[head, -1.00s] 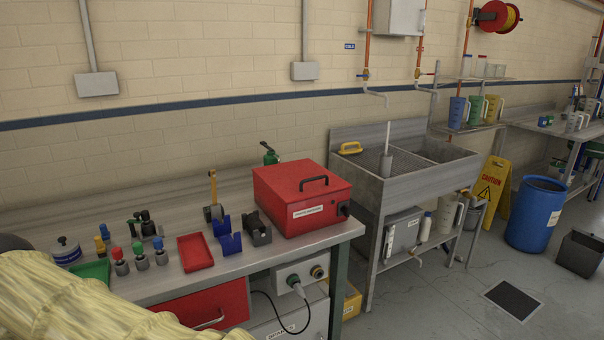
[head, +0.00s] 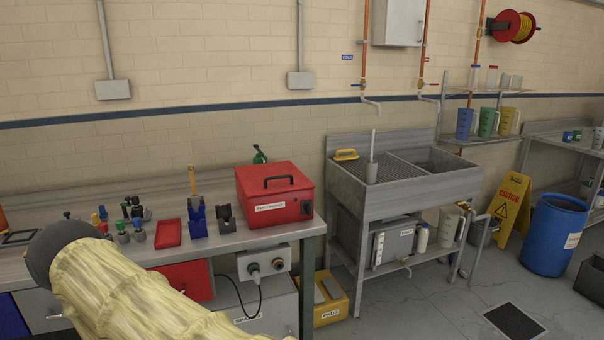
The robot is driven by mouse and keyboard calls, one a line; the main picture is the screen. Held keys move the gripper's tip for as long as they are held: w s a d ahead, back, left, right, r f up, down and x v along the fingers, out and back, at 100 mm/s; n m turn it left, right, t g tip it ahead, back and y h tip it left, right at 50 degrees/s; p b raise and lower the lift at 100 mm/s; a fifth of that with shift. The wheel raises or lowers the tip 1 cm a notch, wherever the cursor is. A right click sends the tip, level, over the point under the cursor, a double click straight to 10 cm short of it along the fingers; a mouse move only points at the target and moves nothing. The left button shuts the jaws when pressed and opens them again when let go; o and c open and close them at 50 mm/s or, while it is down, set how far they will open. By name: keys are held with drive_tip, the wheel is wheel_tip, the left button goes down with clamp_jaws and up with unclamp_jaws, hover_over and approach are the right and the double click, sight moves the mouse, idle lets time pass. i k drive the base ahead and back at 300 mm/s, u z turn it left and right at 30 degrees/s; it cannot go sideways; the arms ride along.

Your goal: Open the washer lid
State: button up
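The washer (head: 275,195) is a red box on the right end of the grey workbench. Its lid (head: 272,175) is shut flat on top, with a black handle (head: 279,182) on it. A white label (head: 270,206) is on its front, and a small dark fitting is at its front right. My arm, in a pale yellow cover with a dark rounded part, crosses the lower left of the head view. My gripper does not show, so its place relative to the washer cannot be seen.
A green can (head: 259,155) is behind the washer. A metal sink (head: 395,198) stands to the right. Open floor lies before the sink.

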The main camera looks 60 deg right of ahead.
sight(276, 177)
drive_tip(key=z, duration=1.45)
